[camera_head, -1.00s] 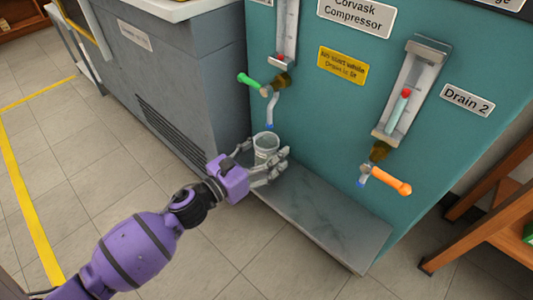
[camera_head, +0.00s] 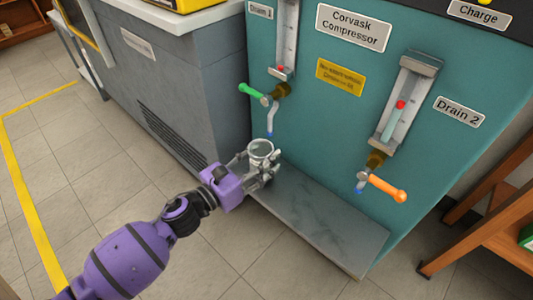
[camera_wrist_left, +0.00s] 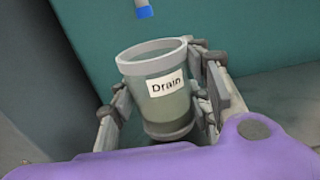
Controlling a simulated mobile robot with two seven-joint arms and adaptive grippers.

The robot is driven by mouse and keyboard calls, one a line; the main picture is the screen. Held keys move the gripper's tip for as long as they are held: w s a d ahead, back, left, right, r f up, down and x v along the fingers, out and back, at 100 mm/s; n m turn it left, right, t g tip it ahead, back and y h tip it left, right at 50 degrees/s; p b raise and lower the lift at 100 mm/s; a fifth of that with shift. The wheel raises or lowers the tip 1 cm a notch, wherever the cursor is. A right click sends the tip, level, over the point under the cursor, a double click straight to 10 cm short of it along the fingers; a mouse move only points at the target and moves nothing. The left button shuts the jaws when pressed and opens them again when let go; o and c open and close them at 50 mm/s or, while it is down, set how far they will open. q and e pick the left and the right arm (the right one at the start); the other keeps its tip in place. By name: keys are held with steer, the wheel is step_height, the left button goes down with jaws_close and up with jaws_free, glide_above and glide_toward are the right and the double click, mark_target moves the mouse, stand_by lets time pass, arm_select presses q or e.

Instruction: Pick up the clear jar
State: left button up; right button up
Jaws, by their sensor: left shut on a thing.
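The clear jar (camera_head: 261,150) is between the fingers of my left gripper (camera_head: 262,168), near the left end of the grey ledge (camera_head: 330,222). In the left wrist view the jar (camera_wrist_left: 165,105) has a "Drain" label, a pale rim and an open top, and stands roughly upright. The left gripper's fingers (camera_wrist_left: 163,108) press on it from both sides. A blue-tipped drain spout (camera_head: 271,122) hangs just above the jar; its tip (camera_wrist_left: 143,11) also shows in the left wrist view. I cannot tell whether the jar's base touches the ledge. My right gripper is not in view.
The teal compressor panel (camera_head: 320,130) stands behind the ledge. It carries a green valve handle (camera_head: 251,91) at left and an orange one (camera_head: 388,188) at right. A grey cabinet (camera_head: 190,90) stands at left and a wooden shelf (camera_head: 490,230) at right. Floor in front is clear.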

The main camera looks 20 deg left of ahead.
arm_select(q)
steer(key=v, duration=1.6)
steer(key=shift+b, duration=0.3)
